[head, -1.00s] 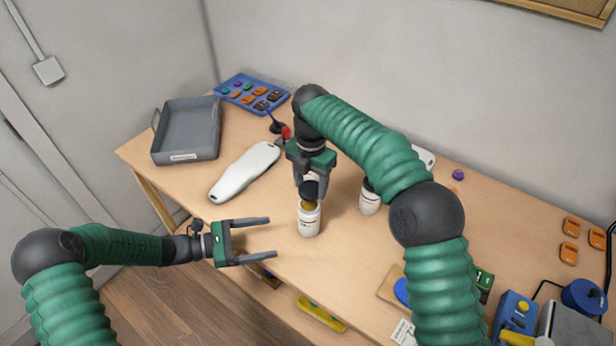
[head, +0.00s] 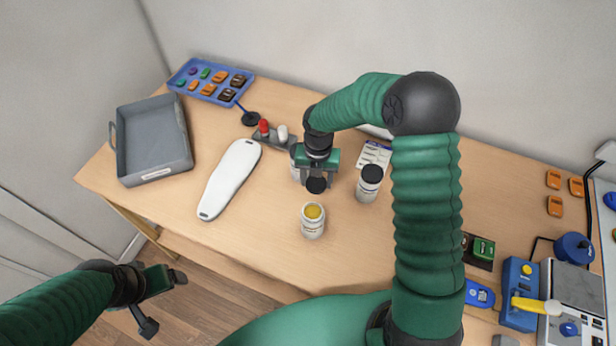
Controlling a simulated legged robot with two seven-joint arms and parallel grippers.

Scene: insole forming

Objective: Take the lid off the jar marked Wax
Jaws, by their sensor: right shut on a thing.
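A white jar (head: 312,229) stands upright and open on the table, with yellow contents showing at its mouth. Its label is too small to read. My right gripper (head: 316,181) is shut on a black lid (head: 316,186), held above the table behind the open jar and apart from it. A second white jar (head: 367,190) with a black lid on stands to the right of the gripper. My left gripper (head: 163,302) is empty, its fingers apart, off the table's front edge at the lower left.
A white insole-shaped form (head: 230,178) lies left of the open jar. A grey tray (head: 185,145) and a blue tray (head: 208,98) of small coloured pieces stand at the back left. A small rack with red and white tops (head: 264,127) is behind my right gripper. The table front is clear.

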